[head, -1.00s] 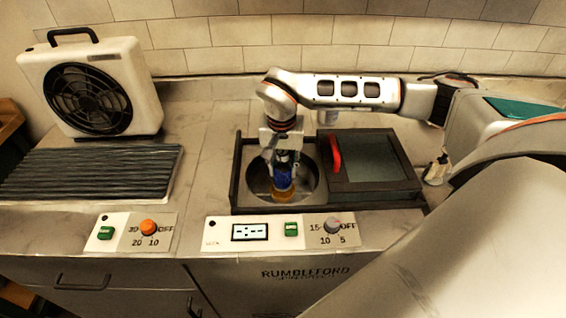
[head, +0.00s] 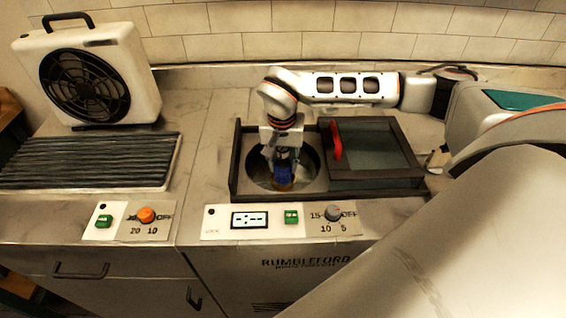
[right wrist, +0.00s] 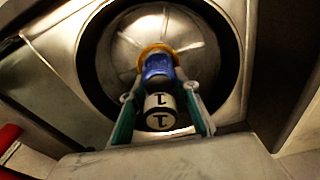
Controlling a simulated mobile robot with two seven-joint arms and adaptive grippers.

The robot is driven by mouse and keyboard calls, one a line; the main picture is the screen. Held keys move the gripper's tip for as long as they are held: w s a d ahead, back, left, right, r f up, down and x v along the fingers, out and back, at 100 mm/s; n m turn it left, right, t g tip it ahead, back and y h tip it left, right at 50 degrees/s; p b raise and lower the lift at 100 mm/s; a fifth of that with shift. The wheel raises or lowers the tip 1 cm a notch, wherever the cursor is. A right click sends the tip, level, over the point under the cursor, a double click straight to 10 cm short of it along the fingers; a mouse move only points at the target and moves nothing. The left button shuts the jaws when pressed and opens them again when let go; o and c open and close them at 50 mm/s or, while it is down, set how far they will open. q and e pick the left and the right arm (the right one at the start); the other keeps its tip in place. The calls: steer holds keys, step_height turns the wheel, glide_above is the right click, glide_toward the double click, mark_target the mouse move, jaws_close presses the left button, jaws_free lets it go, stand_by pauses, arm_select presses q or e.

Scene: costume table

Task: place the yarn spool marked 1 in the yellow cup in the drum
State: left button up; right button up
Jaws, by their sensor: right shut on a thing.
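The yarn spool marked 1 (right wrist: 158,98) has a blue middle and a white-and-black end bearing the number 1. My right gripper (head: 283,176) is shut on the spool and points down into the drum (head: 256,176); its two fingers flank the spool in the right wrist view (right wrist: 162,98). The spool's blue part also shows in the head view (head: 283,172). A yellow-orange round piece (right wrist: 156,50), which looks like the yellow cup, surrounds the spool's lower end. I cannot tell whether it touches the drum floor. My left gripper is not in view.
The drum's dark frame rises around the opening. Right of it lies a dark lid (head: 374,150) with a red handle (head: 336,140). A control panel (head: 280,221) is in front. A fan (head: 88,75) and a ribbed dark rack (head: 85,162) stand left.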

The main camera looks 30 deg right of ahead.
steer(key=shift+f, duration=0.45)
stand_by(0.3)
steer(key=o, duration=1.4)
steer(key=o, duration=0.4)
